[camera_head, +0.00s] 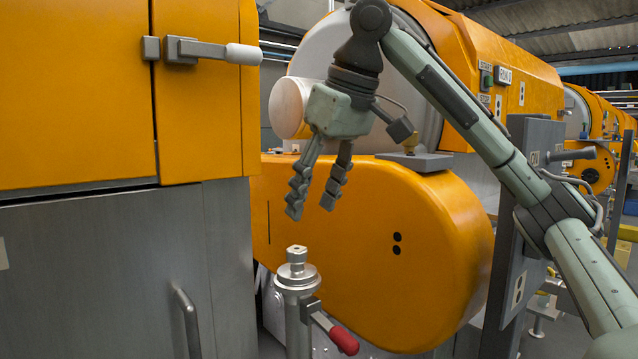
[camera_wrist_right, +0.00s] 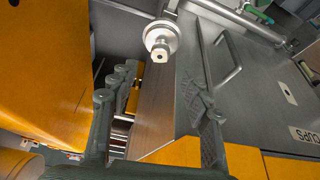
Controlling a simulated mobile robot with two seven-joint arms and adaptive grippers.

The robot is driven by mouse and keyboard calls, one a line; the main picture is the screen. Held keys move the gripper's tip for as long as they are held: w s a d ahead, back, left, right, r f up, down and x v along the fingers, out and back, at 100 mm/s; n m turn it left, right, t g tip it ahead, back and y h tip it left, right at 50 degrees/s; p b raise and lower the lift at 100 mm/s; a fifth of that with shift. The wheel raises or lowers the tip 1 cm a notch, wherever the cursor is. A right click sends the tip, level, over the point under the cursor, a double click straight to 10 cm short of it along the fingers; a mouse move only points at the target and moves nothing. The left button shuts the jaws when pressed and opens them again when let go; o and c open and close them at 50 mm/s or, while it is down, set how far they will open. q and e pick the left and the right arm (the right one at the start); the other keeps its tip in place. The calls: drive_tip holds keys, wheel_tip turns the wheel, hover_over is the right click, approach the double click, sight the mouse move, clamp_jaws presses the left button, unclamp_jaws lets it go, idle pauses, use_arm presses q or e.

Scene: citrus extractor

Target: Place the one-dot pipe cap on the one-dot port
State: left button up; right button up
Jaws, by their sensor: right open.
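A metal pipe cap (camera_head: 297,258) with a square knob and round flange sits on top of an upright steel pipe (camera_head: 298,320) at bottom centre in the head view. A one-dot port cannot be made out. My left gripper is not in view.
A red-handled valve lever (camera_head: 342,338) sticks out from the pipe. A rounded orange housing (camera_head: 440,240) with two dark dots stands behind it. A brass-coloured knob (camera_head: 410,145) sits on a grey ledge. An orange and grey cabinet (camera_head: 100,270) with handles fills the left.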

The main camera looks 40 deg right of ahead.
drive_tip(key=shift+v, duration=1.15)
